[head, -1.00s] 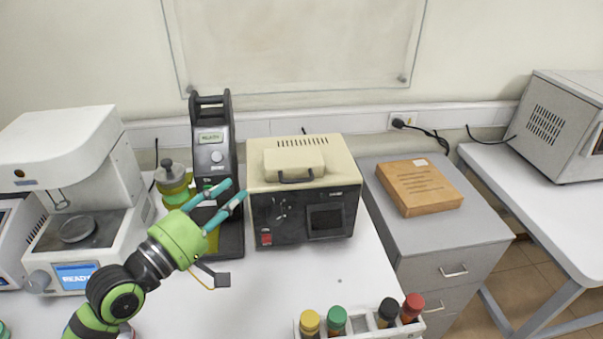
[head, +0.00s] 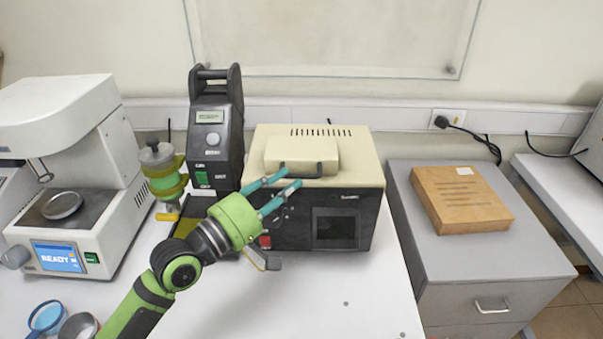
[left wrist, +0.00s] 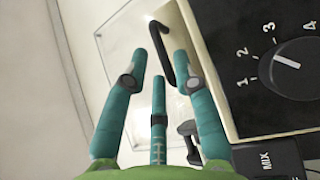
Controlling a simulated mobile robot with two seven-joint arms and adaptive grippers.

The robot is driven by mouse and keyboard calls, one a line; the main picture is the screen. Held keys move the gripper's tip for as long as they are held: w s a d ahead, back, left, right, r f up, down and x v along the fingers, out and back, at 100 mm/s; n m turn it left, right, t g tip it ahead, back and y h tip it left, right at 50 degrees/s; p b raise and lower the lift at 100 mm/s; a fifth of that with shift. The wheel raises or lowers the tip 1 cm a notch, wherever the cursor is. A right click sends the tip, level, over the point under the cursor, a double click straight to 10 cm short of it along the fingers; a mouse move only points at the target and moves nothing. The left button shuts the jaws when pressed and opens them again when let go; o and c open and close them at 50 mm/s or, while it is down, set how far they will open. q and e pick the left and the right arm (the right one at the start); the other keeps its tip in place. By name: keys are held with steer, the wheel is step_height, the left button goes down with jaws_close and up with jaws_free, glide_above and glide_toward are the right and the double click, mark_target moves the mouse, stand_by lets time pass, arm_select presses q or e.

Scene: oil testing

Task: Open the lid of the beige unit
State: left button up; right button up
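The beige unit (head: 357,160) has a beige top, a black front and a raised beige lid (head: 300,152) that lies closed. A dark handle (head: 312,175) is on the lid's front edge. It also shows in the left wrist view as a dark bent bar (left wrist: 161,52). My left gripper (head: 291,177) is open, its teal fingertips close to the handle at the lid's front. In the left wrist view the bar's end shows between the tips of my left gripper (left wrist: 160,58). I cannot tell whether they touch. My right gripper is not in view.
A black tester (head: 216,125) and a capped bottle (head: 163,172) stand left of the unit. A white instrument (head: 85,245) is at far left. A brown box (head: 460,198) lies on the grey cabinet at right. The table front is mostly clear.

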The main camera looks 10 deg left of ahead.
mark_target(297, 175)
arm_select(q)
steer(key=p+x, duration=0.1)
steer(key=x, duration=0.2)
steer(key=shift+w+d+r, duration=0.1)
steer(key=shift+w+r, duration=0.1)
steer(key=shift+r, duration=0.05)
steer(key=shift+w+d, duration=0.15)
steer(key=shift+w, duration=0.1)
steer(key=shift+w+d+f, duration=0.1)
jaws_close()
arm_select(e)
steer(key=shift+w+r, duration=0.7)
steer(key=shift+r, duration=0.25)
